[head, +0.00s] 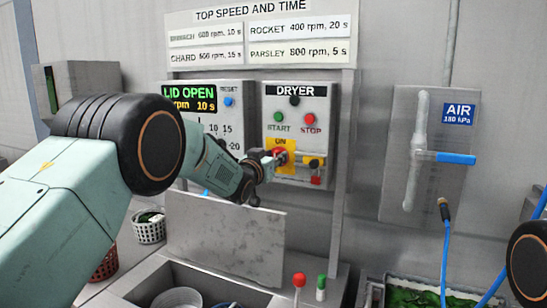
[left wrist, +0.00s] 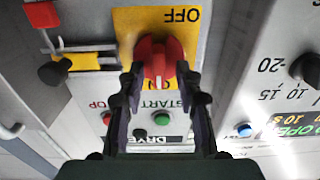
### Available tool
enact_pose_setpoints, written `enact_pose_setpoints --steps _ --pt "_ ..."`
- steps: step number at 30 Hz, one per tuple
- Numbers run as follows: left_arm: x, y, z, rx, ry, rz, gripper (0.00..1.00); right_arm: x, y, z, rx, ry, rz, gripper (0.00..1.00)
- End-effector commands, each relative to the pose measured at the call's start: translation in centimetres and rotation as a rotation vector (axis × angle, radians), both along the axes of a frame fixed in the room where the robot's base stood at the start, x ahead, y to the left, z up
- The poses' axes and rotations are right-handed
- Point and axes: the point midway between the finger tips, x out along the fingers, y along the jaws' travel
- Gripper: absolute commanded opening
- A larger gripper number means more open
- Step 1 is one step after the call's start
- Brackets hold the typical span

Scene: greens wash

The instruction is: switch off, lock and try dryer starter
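The dryer starter (head: 296,115) is a grey wall panel marked DRYER, with a green START button (head: 279,117) and a red STOP button (head: 309,119). Below them is a red rotary switch knob (left wrist: 158,58) on a yellow ON/OFF plate (left wrist: 124,24); its grip seems to point toward ON. My left gripper (left wrist: 158,84) is open, its fingertips on either side of the knob's lower part; contact is unclear. Beside the switch is a yellow tab with a black knob (head: 314,162), and a red padlock (head: 316,180) below it. My right gripper is out of view.
A speed-control panel (head: 236,135) reading LID OPEN adjoins on the left. An air valve with a blue handle (head: 447,158) is on the right. An upright grey lid (head: 225,238) and red and green-topped posts (head: 299,281) stand below. Baskets are at lower left.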

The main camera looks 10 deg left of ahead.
Motion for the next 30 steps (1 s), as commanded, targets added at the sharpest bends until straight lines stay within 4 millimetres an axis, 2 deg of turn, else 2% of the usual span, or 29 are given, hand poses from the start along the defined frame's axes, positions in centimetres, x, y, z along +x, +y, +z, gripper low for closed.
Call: enact_pose_setpoints --steps 6,18,30 --pt "0.01 -0.02 0.0 0.0 0.0 0.0 0.35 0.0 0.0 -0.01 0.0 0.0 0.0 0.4" --pt "-0.01 0.02 -0.01 -0.001 0.0 0.001 0.01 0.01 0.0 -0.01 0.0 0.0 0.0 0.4" --pt "0.0 0.01 0.03 -0.009 0.001 0.0 0.0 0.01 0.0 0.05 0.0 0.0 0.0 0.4"
